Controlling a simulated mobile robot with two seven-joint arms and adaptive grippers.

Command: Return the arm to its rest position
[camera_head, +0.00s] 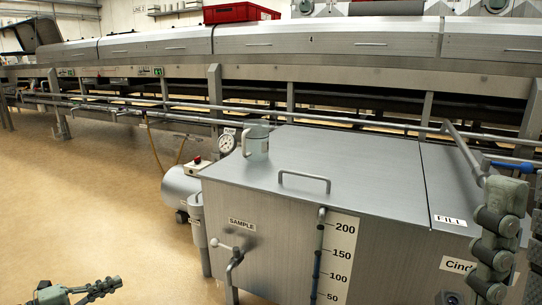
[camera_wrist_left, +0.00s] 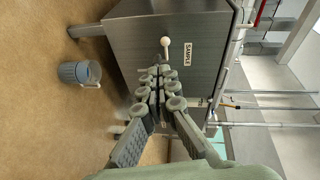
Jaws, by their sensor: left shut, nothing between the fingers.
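My left gripper (camera_head: 112,284) is low at the left front corner of the head view, over the tan floor. Its arm is mostly outside the picture. In the left wrist view my left gripper (camera_wrist_left: 154,76) has its fingers together with nothing between them. It points toward the front of the steel tank (camera_wrist_left: 180,25), near the white-knobbed sample valve handle (camera_wrist_left: 166,42). I cannot tell whether it touches the tank. Part of my right gripper (camera_head: 496,245) shows at the right edge of the head view, in front of the tank; its fingertips are not clear.
A lid handle (camera_head: 304,178) and the sample valve (camera_head: 234,262) stick out. A blue-grey vessel (camera_wrist_left: 78,73) stands apart on the floor. Open floor (camera_head: 90,190) lies left.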

